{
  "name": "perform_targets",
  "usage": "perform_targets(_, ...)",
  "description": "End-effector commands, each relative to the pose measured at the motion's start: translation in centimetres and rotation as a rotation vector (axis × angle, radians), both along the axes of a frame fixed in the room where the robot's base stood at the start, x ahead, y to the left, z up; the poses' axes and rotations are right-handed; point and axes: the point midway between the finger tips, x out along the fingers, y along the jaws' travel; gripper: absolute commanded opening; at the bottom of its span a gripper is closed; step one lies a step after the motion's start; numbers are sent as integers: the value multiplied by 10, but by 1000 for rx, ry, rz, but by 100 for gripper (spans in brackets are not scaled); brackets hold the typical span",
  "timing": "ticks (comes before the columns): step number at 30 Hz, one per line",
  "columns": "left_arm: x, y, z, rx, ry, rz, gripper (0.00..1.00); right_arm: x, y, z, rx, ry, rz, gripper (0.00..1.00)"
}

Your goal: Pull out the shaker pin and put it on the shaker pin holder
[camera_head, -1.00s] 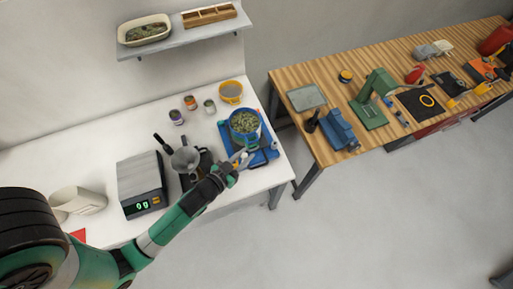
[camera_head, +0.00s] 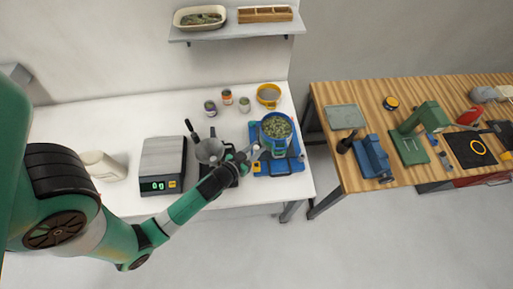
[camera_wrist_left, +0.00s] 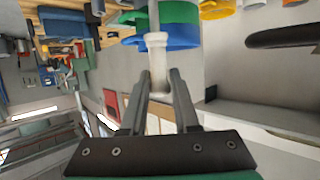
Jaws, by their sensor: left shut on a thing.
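My left gripper (camera_head: 241,160) is shut on the pale shaker pin (camera_wrist_left: 156,58), which stands between its fingertips in the left wrist view. In the head view the gripper is just left of the blue shaker (camera_head: 262,168), which carries a blue container (camera_head: 268,146) of green material. The pin's far end lies in front of blue and green round parts in the wrist view; I cannot tell whether it touches them. I cannot make out the pin holder. My right gripper is not in view.
A grey funnel (camera_head: 209,150) on a dark stand is close to my left gripper. A scale (camera_head: 163,160) reading 0 g stands further left. Several small cans and a yellow sieve (camera_head: 268,94) are behind. A wooden workbench (camera_head: 330,150) stands to the right.

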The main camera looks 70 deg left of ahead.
Motion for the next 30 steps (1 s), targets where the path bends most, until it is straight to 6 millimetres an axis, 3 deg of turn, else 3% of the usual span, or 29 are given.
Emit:
perform_targets(3, 0, 0, -19, 1, -1, 0, 0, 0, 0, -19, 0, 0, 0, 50)
perform_targets(10, 0, 0, -39, 1, -1, 0, 0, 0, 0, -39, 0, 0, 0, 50)
perform_targets(30, 0, 0, -42, 1, -1, 0, 0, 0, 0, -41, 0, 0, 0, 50)
